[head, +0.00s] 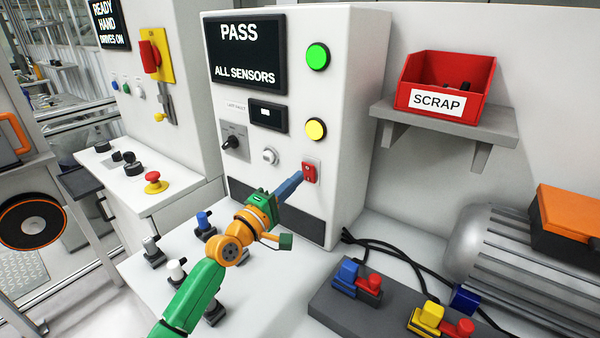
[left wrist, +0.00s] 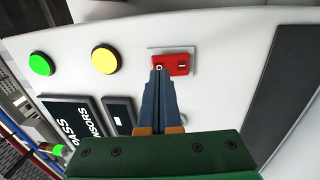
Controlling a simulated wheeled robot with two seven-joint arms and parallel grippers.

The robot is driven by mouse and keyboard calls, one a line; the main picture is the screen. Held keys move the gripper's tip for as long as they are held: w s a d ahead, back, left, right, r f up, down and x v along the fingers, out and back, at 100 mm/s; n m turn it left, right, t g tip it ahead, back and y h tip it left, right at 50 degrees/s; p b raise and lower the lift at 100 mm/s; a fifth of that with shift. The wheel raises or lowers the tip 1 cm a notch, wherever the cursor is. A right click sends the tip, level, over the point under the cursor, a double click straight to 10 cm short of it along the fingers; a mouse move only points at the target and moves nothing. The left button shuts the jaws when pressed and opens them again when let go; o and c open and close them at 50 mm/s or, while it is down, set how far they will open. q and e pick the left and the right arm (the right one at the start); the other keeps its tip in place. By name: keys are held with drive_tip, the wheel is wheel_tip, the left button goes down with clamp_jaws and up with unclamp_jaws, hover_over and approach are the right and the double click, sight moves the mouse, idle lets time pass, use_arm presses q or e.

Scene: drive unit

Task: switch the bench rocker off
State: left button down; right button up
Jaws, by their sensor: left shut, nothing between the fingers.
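The red bench rocker (head: 310,172) sits in a pale plate low on the right of the white test cabinet's front. My left gripper (head: 298,178) is shut and empty, its blue fingertips right at the rocker's left side in the head view. In the left wrist view the rocker (left wrist: 172,64) shows "O" on its left part and a bar mark on its right part. The closed fingertips (left wrist: 160,72) overlap the "O" end. I cannot tell whether they touch it. My right gripper is not in view.
The cabinet carries a display (head: 246,55) reading "PASS ALL SENSORS", a green lamp (head: 317,57), a yellow lamp (head: 315,129) and a black knob (head: 232,142). A red scrap bin (head: 470,72) stands on a shelf at right. Connectors and a motor (head: 500,250) occupy the bench's right.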

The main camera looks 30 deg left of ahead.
sight(309, 172)
use_arm(q)
drive_tip(key=shift+x, duration=1.2)
drive_tip(key=shift+f, duration=0.1)
drive_tip(key=shift+w+r, duration=0.15)
drive_tip(key=shift+r, duration=0.05)
drive_tip(key=shift+d, duration=0.1)
